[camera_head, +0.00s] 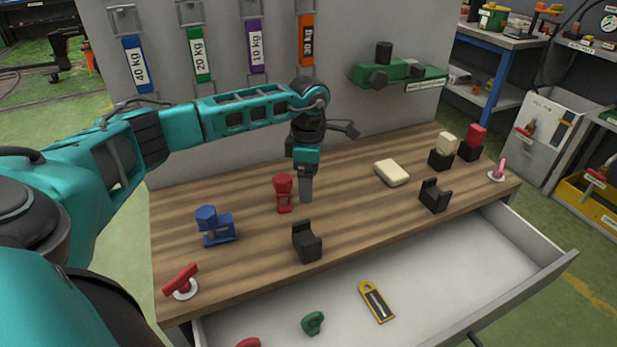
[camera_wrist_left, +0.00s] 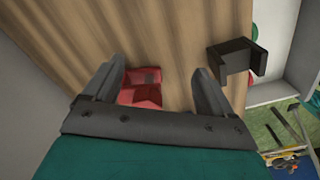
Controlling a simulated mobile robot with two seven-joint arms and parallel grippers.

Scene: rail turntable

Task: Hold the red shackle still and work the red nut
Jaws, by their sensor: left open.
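The red shackle (camera_head: 284,205) stands upright on the wooden bench, a little left of the middle. A wider red part, which looks like the red nut (camera_head: 283,183), sits on top of it. My left gripper (camera_head: 305,192) points down just right of the shackle in the head view. In the left wrist view its two fingers (camera_wrist_left: 158,78) are spread apart, with red surfaces of the shackle (camera_wrist_left: 140,92) showing between them, closer to the left finger. The gripper's body hides the rest of the red part there. I cannot tell whether a finger touches it. My right gripper is not in view.
A blue shackle (camera_head: 216,227) stands left on the bench (camera_head: 350,222). Black cradles (camera_head: 307,243) (camera_head: 434,195) and a cream block (camera_head: 391,172) stand nearby. The open drawer (camera_head: 440,270) extends in front. The grey panel with hanging slings (camera_head: 198,55) rises behind.

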